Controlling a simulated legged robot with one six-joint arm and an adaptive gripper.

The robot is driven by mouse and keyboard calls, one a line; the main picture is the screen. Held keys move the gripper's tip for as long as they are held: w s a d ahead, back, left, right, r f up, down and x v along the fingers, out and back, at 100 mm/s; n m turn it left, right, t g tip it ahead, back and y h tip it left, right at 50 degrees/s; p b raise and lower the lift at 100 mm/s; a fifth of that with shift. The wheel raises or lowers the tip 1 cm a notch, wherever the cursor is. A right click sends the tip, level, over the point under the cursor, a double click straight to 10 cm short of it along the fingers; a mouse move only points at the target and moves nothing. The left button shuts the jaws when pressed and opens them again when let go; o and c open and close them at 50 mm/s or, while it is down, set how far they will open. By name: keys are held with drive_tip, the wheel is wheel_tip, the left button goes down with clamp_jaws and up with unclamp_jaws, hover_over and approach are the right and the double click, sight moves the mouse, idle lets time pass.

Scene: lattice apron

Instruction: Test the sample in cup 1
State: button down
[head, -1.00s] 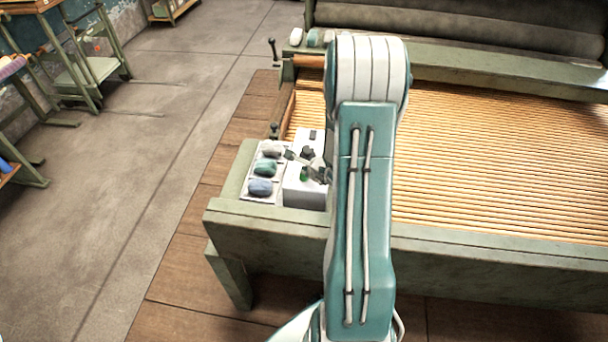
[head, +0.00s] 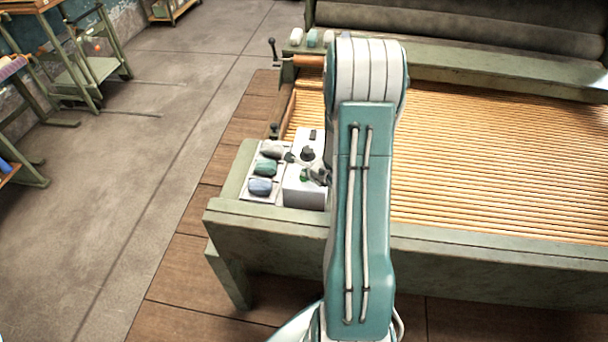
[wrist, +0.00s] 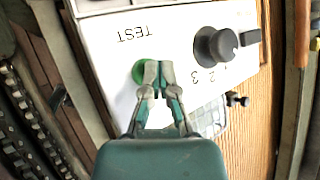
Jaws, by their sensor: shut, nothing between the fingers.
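A white test box (head: 300,197) stands on the corner of the green frame. In the wrist view the box (wrist: 110,45) reads TEST beside a green button (wrist: 138,73). A black knob (wrist: 214,46) has a pale mark on its rim, with 1, 2 and 3 printed beside it; which number is selected I cannot tell. My gripper (wrist: 158,68) is shut and empty, its tips overlapping the button's edge in view; contact is unclear. Left of the box, a tray holds a grey lump (head: 271,150), a green lump (head: 265,168) and a blue lump (head: 260,187). No cup numbers are readable.
A slatted wooden bed (head: 480,150) fills the green frame to the right. A crank handle (head: 273,48) and small rolls (head: 296,37) are at its back left corner. The floor (head: 130,160) to the left is open, with racks beyond.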

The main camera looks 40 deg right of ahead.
idle(0.4)
drive_tip(key=shift+r, duration=0.85)
drive_tip(key=shift+r, duration=0.15)
drive_tip(key=shift+r, duration=2.4)
